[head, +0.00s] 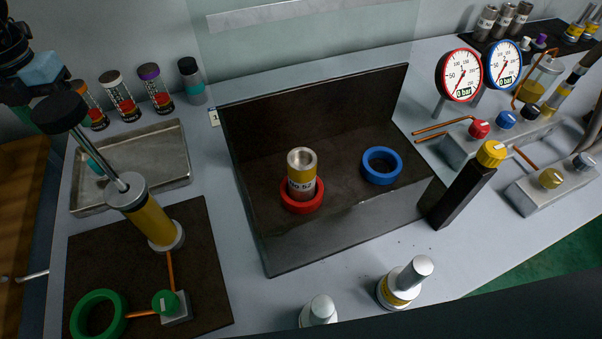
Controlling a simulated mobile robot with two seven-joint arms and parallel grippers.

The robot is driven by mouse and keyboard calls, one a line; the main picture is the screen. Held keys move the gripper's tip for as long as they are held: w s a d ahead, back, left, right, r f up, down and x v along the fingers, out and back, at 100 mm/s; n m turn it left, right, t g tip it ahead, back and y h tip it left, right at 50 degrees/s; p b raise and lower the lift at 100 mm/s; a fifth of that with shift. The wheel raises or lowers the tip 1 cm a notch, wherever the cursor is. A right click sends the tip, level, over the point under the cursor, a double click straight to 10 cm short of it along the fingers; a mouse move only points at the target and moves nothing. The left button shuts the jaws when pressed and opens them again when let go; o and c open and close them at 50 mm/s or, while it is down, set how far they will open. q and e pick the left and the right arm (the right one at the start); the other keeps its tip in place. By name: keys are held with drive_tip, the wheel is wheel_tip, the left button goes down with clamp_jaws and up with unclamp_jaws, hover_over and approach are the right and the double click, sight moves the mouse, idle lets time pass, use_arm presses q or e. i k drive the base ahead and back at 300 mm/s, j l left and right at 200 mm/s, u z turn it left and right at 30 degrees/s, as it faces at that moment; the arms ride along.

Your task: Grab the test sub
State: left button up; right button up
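No label in view reads "test sub", so I cannot tell for certain which part it is. Two other metal-topped parts stand at the front edge: a yellow-banded one (404,285) and a partly cut-off one (319,312). My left gripper (38,72) is at the top left, far from these; its fingers are unclear. My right gripper is not in view.
A blue ring (382,166) lies in the dark tray. A hand pump (150,222) with a tall black knob stands at left near a green ring (98,316). Gauges (460,76), valve blocks and a yellow-capped black post (462,190) crowd the right.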

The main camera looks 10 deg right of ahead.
sight(302, 161)
drive_tip(key=k, duration=1.5)
